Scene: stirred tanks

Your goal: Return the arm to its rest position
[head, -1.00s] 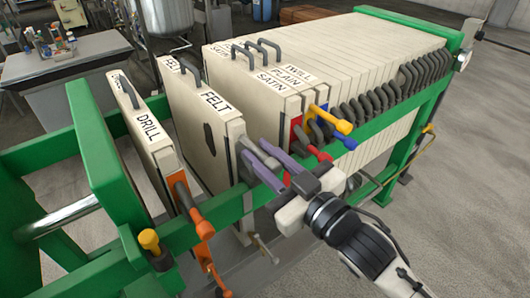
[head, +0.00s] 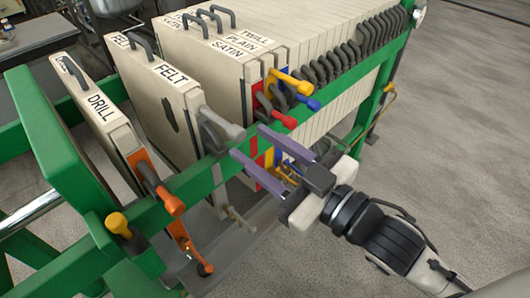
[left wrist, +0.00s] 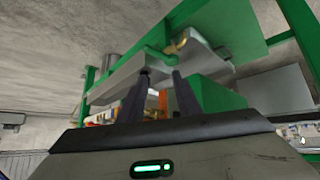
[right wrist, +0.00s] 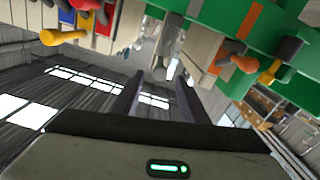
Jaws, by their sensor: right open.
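My right gripper (head: 249,141) is open and empty, its purple fingers spread at the near side of the green rail, to the right of the FELT plate's grey handle (head: 222,123) and apart from it. In the right wrist view its fingers (right wrist: 158,78) have nothing between them, with the plates and handles beyond. My left gripper is outside the head view. In the left wrist view its two dark fingers (left wrist: 160,74) stand apart, below a grey tray-like panel, with nothing seen held.
The green press frame (head: 205,172) carries the DRILL plate (head: 95,115), the FELT plate (head: 165,110) and a packed stack of plates (head: 330,60). Orange (head: 170,204), yellow (head: 117,223) and blue (head: 305,102) handles stick out near the rail. Open concrete floor (head: 460,130) lies to the right.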

